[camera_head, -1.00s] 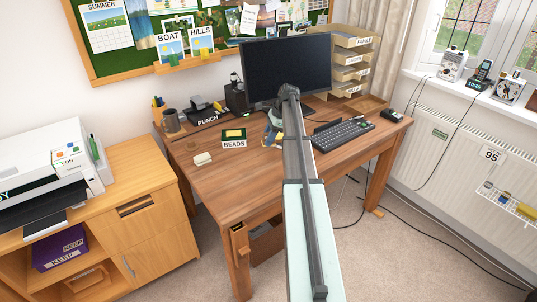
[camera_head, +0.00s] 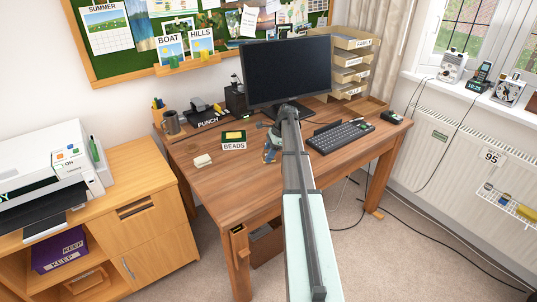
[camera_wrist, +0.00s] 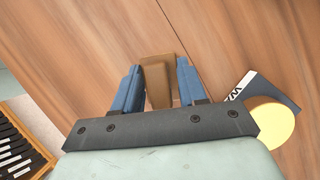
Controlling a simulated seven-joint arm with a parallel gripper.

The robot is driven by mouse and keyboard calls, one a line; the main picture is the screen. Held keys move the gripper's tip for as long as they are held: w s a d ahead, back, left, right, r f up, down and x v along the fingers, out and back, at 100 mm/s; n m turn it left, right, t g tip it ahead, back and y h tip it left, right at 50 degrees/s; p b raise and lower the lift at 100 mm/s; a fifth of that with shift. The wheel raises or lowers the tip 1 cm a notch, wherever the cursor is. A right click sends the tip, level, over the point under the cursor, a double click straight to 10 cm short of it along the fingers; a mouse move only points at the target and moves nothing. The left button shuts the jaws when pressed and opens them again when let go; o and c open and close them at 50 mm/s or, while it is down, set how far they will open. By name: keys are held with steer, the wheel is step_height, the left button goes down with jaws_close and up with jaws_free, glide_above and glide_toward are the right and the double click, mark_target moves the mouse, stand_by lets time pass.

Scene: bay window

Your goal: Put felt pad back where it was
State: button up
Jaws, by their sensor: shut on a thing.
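My gripper (camera_wrist: 157,85) has blue fingers, shut on a brown, flat-sided piece (camera_wrist: 158,66) that looks like the felt pad. The piece shows between the fingers in the wrist view, over the wood-grain desktop (camera_wrist: 90,40); whether it touches the wood I cannot tell. In the head view my gripper (camera_head: 270,152) is low over the middle of the desk (camera_head: 215,185), right of the BEADS box (camera_head: 234,140) and partly behind my arm. The pad cannot be made out there.
A dark box with white letters (camera_wrist: 262,90) and a pale yellow round thing (camera_wrist: 268,122) lie right of the fingers in the wrist view.

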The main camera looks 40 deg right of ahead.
steer(key=o, duration=1)
steer(key=shift+f, duration=0.1)
steer(key=v, duration=1.2)
